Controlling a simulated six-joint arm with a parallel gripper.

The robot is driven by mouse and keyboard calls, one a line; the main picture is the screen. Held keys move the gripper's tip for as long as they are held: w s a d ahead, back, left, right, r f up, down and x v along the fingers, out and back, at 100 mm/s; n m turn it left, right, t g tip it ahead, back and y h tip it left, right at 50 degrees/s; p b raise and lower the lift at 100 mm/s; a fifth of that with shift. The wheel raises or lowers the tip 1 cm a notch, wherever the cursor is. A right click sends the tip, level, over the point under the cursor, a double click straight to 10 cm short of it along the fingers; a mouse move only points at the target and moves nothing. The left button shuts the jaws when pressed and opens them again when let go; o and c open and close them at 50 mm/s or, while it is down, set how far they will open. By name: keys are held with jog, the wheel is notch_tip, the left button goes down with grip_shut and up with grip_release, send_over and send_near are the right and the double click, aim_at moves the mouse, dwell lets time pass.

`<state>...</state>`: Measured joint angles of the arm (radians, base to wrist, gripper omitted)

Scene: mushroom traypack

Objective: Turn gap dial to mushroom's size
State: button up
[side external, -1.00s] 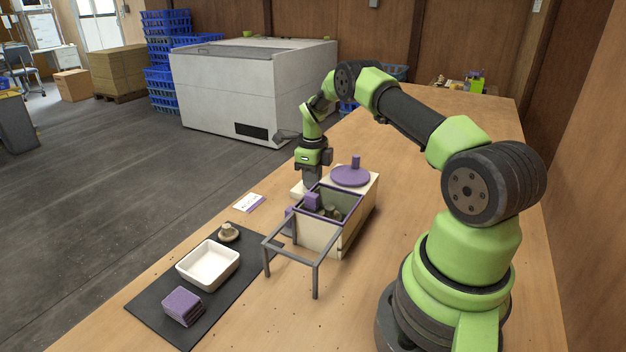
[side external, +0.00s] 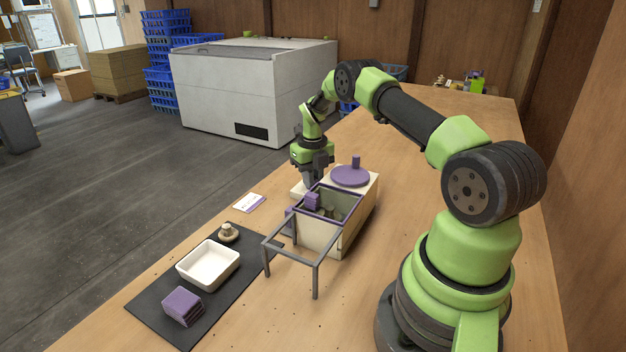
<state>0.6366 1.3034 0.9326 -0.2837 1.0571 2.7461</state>
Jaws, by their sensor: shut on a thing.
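My gripper (side external: 308,182) points down over the cream ledge (side external: 297,191) at the far left side of the box machine. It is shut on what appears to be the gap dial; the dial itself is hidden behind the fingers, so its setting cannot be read. The box (side external: 318,234) has an open, purple-rimmed bin with several small dull lumps inside. A purple disc with an upright peg (side external: 350,176) lies on top at its back, right of my gripper.
A grey rail frame (side external: 316,278) sticks out from the front of the box. A white tray (side external: 230,266) and a stack of purple pieces (side external: 182,305) lie on the mat. A small card (side external: 250,202) lies near the table's left edge.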

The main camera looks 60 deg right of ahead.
jog(key=shift+s+f, duration=0.1)
jog(key=shift+f, duration=0.1)
jog(key=o, duration=0.4)
jog(key=shift+c, duration=0.2)
jog(key=o, duration=0.3)
jog(key=shift+r, duration=2.4)
jog(key=shift+r, duration=0.1)
